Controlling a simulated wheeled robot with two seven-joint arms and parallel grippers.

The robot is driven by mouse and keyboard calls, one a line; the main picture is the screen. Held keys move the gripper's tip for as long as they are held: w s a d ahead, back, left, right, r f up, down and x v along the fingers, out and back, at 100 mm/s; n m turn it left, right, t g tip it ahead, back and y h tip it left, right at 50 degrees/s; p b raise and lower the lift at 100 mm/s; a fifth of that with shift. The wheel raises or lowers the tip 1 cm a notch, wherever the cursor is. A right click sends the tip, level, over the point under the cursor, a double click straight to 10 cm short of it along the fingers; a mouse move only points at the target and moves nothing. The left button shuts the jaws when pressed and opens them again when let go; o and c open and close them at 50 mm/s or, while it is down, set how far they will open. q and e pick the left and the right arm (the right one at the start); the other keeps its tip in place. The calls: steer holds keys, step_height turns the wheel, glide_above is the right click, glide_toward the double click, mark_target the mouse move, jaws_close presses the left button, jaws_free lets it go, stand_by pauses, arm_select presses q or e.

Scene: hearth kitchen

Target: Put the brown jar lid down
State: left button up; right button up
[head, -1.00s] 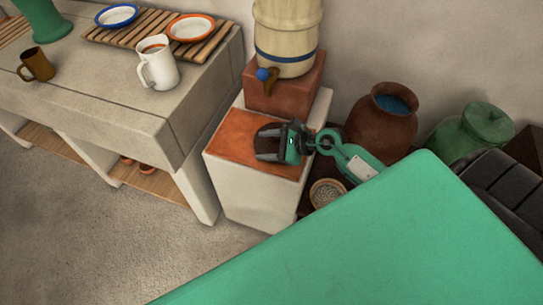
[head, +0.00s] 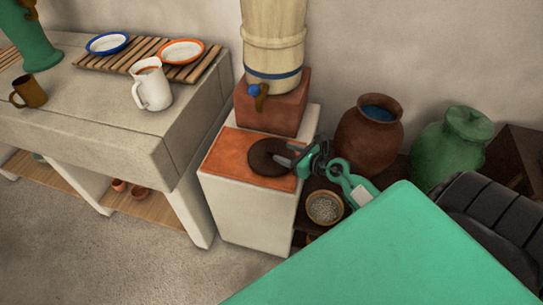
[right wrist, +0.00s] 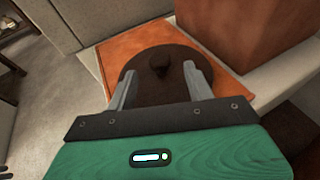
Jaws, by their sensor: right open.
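The brown jar lid (head: 268,157) lies flat on the orange tile top (head: 224,150) of the white stand below the water barrel. In the right wrist view the round lid (right wrist: 150,62) shows its dark knob (right wrist: 160,66) between and beyond my fingers. My right gripper (head: 284,155) is open over the right side of the lid; its two fingers (right wrist: 160,82) stand apart, with neither touching the knob. The open jar (head: 366,138) is reddish brown with blue inside, right of the stand.
A wooden barrel (head: 272,45) with a blue tap stands on a red block (head: 272,105) behind the lid. The counter at left holds a white pitcher (head: 152,88), a brown mug (head: 29,91) and plates.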

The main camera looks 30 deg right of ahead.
mark_target(271, 148)
steer(key=shift+x, duration=3.45)
jaws_close()
steer(key=shift+s+r, duration=0.1)
steer(key=shift+r, duration=0.05)
